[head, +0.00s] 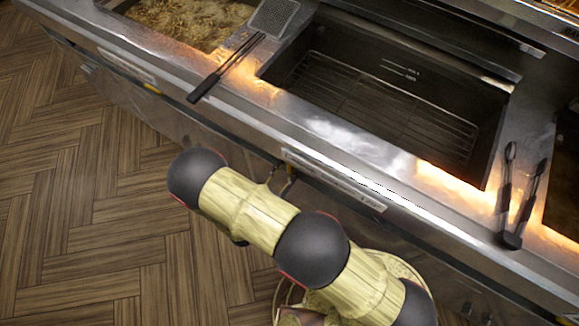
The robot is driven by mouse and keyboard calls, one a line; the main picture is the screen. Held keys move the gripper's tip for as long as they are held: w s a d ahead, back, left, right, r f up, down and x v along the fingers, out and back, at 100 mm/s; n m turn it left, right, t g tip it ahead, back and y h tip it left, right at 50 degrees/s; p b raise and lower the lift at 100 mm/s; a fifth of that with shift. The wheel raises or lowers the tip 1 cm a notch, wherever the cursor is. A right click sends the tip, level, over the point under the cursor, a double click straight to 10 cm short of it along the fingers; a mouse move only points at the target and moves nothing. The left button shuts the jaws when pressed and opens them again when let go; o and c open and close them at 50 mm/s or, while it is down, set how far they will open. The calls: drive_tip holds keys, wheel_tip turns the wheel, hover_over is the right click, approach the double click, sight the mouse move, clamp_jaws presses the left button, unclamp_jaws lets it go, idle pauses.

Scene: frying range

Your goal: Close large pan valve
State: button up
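The large pan (400,93) is the wide dark fryer well right of centre, with a wire rack low inside it. I cannot pick out its valve for certain. My arm, with pale links and black joints, crosses in front of the counter at the lower middle. A small dark bent part (287,182) shows between my arm and the front panel, just below the counter edge. I cannot tell whether it is part of my gripper or a handle. My fingertips are not clearly seen, and my arm hides part of the panel.
Black-handled tongs (226,68) lie across the counter left of the large pan, their handle end near the front edge. More tongs (518,197) lie at the right. A smaller pan (190,20) holds fried food. The wooden floor (80,190) at left is clear.

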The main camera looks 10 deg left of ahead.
drive_tip(key=shift+w+d, duration=0.1)
drive_tip(key=shift+w, duration=0.15)
drive_tip(key=shift+c, duration=0.5)
drive_tip(key=c, duration=0.8)
clamp_jaws()
